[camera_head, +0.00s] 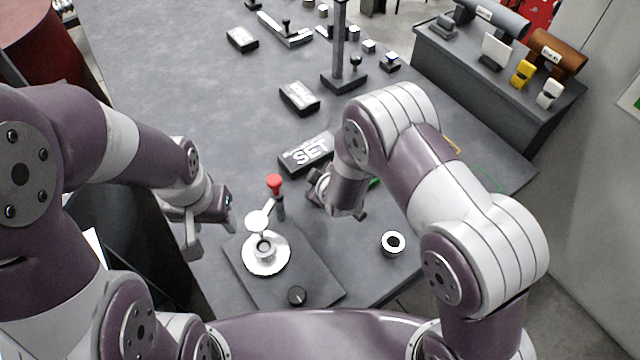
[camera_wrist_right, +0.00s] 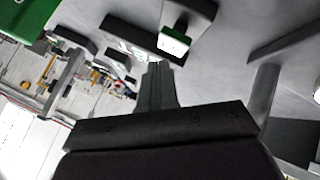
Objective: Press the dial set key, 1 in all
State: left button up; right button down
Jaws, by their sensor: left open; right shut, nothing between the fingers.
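A black block with white "SET" lettering (camera_head: 308,152) lies on the grey table in the head view. It shows partly in the right wrist view (camera_wrist_right: 118,36). A key with a white face and green edge (camera_wrist_right: 173,43) stands beside it in the wrist view. In the head view only a bit of green (camera_head: 374,183) shows past my right wrist. My right gripper (camera_head: 320,190) is shut and empty, just in front of the SET block. In the wrist view its fingers (camera_wrist_right: 155,70) end near the key; I cannot tell whether they touch. My left gripper (camera_head: 208,222) is open and empty.
A dark plate (camera_head: 315,280) carries a silver round fixture (camera_head: 264,264) and a black knob (camera_head: 296,295). A red-topped post (camera_head: 275,184) stands behind it. A black-and-white ring (camera_head: 393,243) sits to the right. A dark upright post (camera_head: 340,50) stands farther back.

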jog(key=shift+f, duration=0.1)
dwell(0.6)
jog(key=shift+f+b, duration=0.3)
jog(key=shift+f, duration=0.05)
jog(key=shift+f+b, duration=0.45)
jog(key=shift+f, duration=0.15)
dwell(0.5)
jog(key=shift+r, duration=0.15)
jog(key=shift+r+p, duration=0.85)
jog(key=shift+r, duration=0.05)
notch_tip(320, 180, up, 5)
jog(key=p, duration=0.4)
dwell(0.3)
